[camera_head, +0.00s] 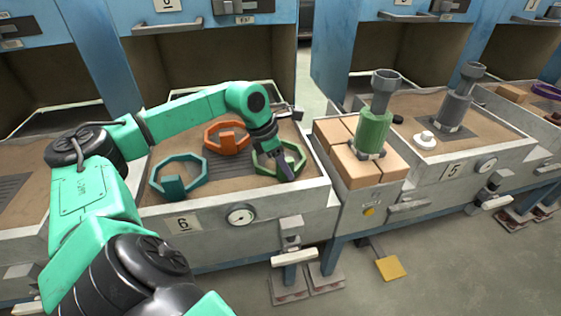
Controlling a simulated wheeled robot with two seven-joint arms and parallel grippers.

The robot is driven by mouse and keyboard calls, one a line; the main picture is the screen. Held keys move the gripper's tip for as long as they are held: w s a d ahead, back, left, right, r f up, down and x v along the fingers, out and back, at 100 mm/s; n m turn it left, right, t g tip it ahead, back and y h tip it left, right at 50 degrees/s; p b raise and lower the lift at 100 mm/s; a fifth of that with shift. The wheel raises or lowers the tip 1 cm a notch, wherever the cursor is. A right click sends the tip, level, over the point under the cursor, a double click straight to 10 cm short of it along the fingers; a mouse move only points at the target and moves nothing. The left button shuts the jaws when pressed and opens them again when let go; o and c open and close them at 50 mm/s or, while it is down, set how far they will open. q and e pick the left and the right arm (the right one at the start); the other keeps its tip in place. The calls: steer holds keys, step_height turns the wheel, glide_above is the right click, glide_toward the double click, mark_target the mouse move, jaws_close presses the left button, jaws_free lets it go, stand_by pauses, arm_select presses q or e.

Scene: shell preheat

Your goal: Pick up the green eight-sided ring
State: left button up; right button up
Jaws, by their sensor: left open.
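The green eight-sided ring (299,159) lies in the sand-coloured bed of the tray marked 6 (325,184), near its right wall. My left gripper (289,176) points down at the ring, its dark fingers over the ring's front part and hiding some of it. The gripper is open. I cannot tell whether its fingers touch the ring. A teal eight-sided ring (174,187) lies at the front left of the same tray, and an orange one (227,137) lies behind, near the middle. My right gripper is not in view.
Right of the tray, a bin holds tan blocks (374,172) with a green cylinder tool (374,130) standing on them. Tray 5 (450,168) holds a grey tool (456,108) and a white knob (424,139). Blue cabinets stand behind. A yellow pedal (390,268) is on the floor.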

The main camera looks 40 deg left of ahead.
arm_select(q)
steer(key=shift+r, duration=0.1)
jaws_close()
stand_by(1.2)
